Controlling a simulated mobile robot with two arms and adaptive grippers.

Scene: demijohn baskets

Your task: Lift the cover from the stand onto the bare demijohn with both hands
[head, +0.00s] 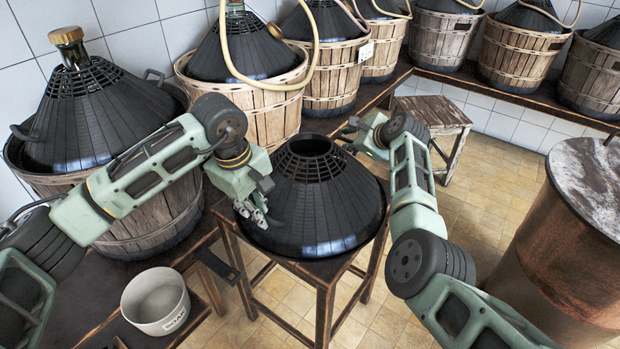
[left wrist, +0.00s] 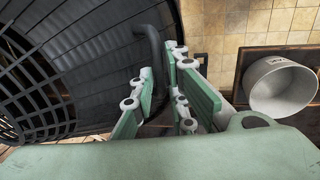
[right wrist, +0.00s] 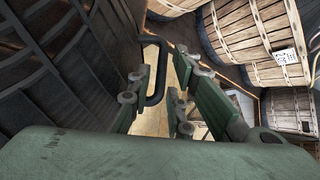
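The cover (head: 322,205) is a black slatted cone with an open grid top. It sits upright on the wooden stand (head: 325,277). My left gripper (head: 262,208) is at its left side; the left wrist view shows a black handle (left wrist: 152,45) reaching between the spread fingers. My right gripper (head: 350,133) is at its far right side; the right wrist view shows the other handle (right wrist: 158,70) between the spread fingers. Neither gripper is visibly closed on a handle. No uncovered demijohn is seen; the left demijohn (head: 68,42) shows a corked neck above a black cover (head: 95,110).
Several covered demijohns in wooden baskets (head: 335,70) line the back bench. A white bucket (head: 155,302) stands at lower left. A wooden stool (head: 435,112) is behind my right arm. A large copper vessel (head: 560,250) stands at right.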

